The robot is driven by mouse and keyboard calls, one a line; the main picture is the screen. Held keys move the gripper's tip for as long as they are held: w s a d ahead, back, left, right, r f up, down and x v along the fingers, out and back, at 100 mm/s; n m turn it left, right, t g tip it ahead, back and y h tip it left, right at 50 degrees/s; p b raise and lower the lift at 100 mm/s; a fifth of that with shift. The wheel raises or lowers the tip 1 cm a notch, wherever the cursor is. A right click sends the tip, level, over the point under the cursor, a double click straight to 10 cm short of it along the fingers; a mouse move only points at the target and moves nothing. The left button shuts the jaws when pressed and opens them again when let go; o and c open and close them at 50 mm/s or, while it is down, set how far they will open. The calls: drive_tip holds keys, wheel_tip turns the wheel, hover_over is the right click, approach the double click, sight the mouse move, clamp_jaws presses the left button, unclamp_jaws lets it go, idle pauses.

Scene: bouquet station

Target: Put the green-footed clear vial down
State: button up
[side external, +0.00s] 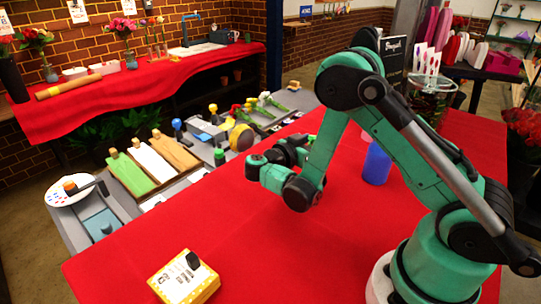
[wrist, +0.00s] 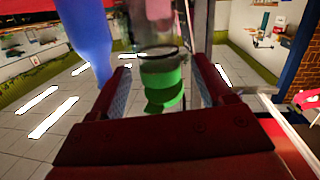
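The green-footed clear vial (wrist: 162,78) is between the red fingers of my gripper (wrist: 160,70) in the wrist view. Its clear body runs up the picture from a dark ring, and its green foot lies at the lower end, towards the palm. The fingers appear shut on it, though the contact is hard to make out. In the side external view my gripper (side external: 285,152) is over the far part of the red table (side external: 250,225), left of the blue vase (side external: 376,163). Only a bit of green shows behind the gripper there; the rest of the vial is hidden.
The blue vase also shows in the wrist view (wrist: 88,35), close on the left. A yellow box (side external: 184,278) with a dark item sits at the table's front edge. A grey bench (side external: 72,225) with tools and stems lies beyond. The table's middle is clear.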

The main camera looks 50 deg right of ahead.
drive_tip(key=a, duration=0.7)
drive_tip(key=w+a+r+n+t+y, duration=0.2)
drive_tip(key=w+r+n+t, duration=0.35)
drive_tip(key=r+t, duration=0.55)
drive_tip(key=w+a+r+n+t+y, duration=0.2)
drive_tip(key=w+r+n+t, duration=0.2)
drive_tip(key=w+r+t, duration=0.45)
drive_tip(key=s+a+f+n+g+y, duration=0.35)
drive_tip(key=s+a+n+y, duration=0.4)
drive_tip(key=n+y, duration=0.55)
drive_tip(key=s+d+f+m+g, duration=0.3)
drive_tip(key=s+f+g, duration=0.3)
drive_tip(key=s+f, duration=0.3)
drive_tip(key=shift+s+f+m+g+h, duration=0.25)
drive_tip(key=shift+s+m+g+h, duration=0.1)
drive_tip(key=shift+s, duration=0.1)
